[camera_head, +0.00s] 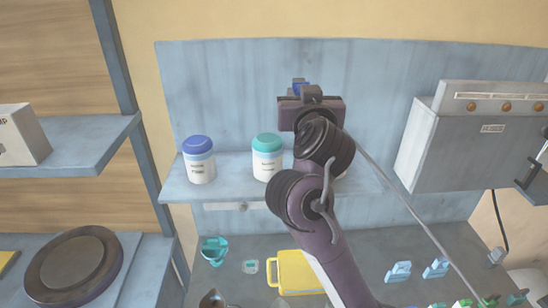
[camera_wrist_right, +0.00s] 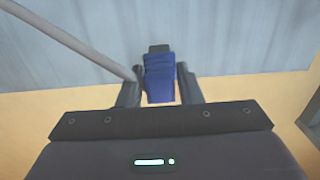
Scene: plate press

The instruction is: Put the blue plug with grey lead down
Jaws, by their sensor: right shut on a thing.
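The blue plug (camera_wrist_right: 160,75) is held between the two fingers of my right gripper (camera_wrist_right: 160,90). Its grey lead (camera_wrist_right: 75,42) runs off to the upper left in the wrist view. In the head view a bit of the blue plug (camera_head: 301,84) shows beyond my right gripper (camera_head: 300,92), in front of the blue-grey back panel and above the shelf. The grey lead (camera_head: 405,203) slants down to the lower right there. My left gripper is not in view.
A shelf (camera_head: 225,178) holds a blue-lidded jar (camera_head: 199,160) and a teal-lidded jar (camera_head: 267,158); my arm hides its right part. A grey machine (camera_head: 455,150) stands right. Below, a counter holds a yellow board (camera_head: 298,275), a teal cup (camera_head: 214,250) and several small clips.

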